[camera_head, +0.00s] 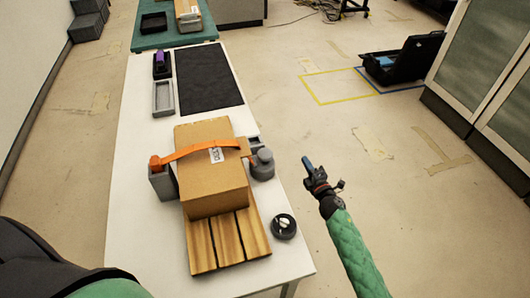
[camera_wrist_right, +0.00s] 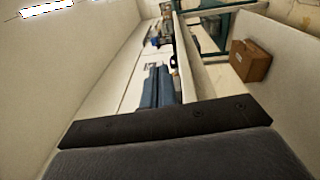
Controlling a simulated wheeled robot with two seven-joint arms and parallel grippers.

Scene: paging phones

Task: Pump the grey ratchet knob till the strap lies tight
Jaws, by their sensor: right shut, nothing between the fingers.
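The grey ratchet knob (camera_head: 262,163) stands on the table at the right side of a cardboard box (camera_head: 213,188). The orange strap (camera_head: 200,149) runs over the box top from a grey block (camera_head: 162,182) on the left to the ratchet side on the right. The strap bows in an arc; how slack it is I cannot tell. My right gripper (camera_head: 308,163) is shut and empty, out past the table's right edge and apart from the knob. Its blue fingers (camera_wrist_right: 157,87) show together in the right wrist view. My left gripper is out of view.
The box sits on a slatted wooden pallet (camera_head: 200,246) on the white table (camera_head: 145,240). A round black object (camera_head: 284,227) lies near the right edge. A dark mat (camera_head: 208,78) and grey tray (camera_head: 162,98) lie behind.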

